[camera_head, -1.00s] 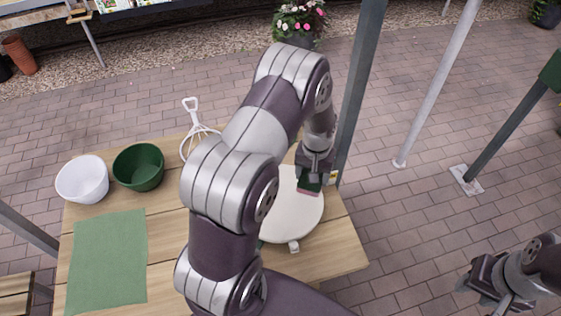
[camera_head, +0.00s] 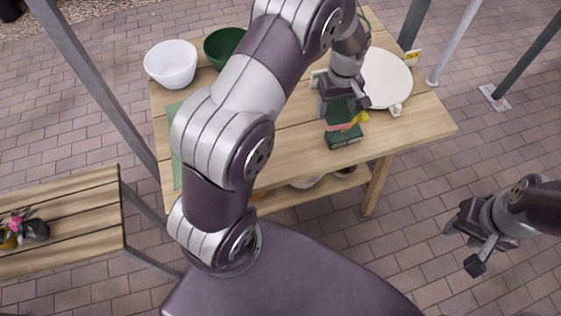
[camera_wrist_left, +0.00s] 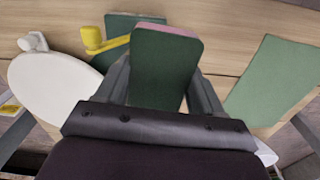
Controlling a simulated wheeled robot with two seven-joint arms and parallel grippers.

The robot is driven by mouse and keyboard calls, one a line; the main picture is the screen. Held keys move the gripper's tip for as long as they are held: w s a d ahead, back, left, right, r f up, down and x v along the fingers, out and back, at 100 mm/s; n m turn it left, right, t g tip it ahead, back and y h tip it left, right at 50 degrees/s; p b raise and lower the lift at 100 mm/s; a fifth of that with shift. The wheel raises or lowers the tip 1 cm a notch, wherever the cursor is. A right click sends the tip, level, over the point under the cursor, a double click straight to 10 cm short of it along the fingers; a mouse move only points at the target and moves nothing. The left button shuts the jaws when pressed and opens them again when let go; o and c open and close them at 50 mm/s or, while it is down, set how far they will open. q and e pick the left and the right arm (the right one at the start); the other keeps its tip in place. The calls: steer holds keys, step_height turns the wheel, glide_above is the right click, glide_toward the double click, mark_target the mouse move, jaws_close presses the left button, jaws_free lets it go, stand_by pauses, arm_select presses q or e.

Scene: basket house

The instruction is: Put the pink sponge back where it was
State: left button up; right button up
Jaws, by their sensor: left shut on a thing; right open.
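The pink sponge (camera_head: 340,115), pink on one side and dark green on the other, is held in my left gripper (camera_head: 342,104). In the left wrist view the sponge (camera_wrist_left: 165,68) stands between the fingers, mostly its dark green face showing with a pink edge at the top. It is over the front part of the wooden table (camera_head: 290,150); whether it touches the table I cannot tell. My right gripper (camera_head: 470,240) is open and empty, off the table's right side.
A round white board (camera_head: 388,80) lies at the table's right. A white bowl (camera_head: 171,66) and a green bowl (camera_head: 222,45) stand at the back left. A green mat (camera_wrist_left: 275,80) lies at the left, partly hidden by my arm. Another wooden table (camera_head: 70,220) stands at left.

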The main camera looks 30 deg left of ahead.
arm_select(q)
steer(key=shift+s+a+f+n, duration=0.15)
steer(key=shift+a+f+n, duration=0.15)
steer(key=shift+f+n, duration=0.25)
steer(key=p, duration=0.2)
glide_above(293, 151)
step_height(293, 151, down, 6)
steer(key=shift+r, duration=0.2)
step_height(293, 151, down, 4)
steer(key=shift+p, duration=0.4)
steer(key=shift+f, duration=0.3)
arm_select(e)
steer(key=shift+w+r, duration=0.4)
steer(key=shift+r, duration=0.35)
arm_select(q)
steer(key=shift+f, duration=0.2)
steer(key=o, duration=1)
arm_select(e)
steer(key=shift+f, duration=0.1)
arm_select(q)
steer(key=shift+r, duration=0.1)
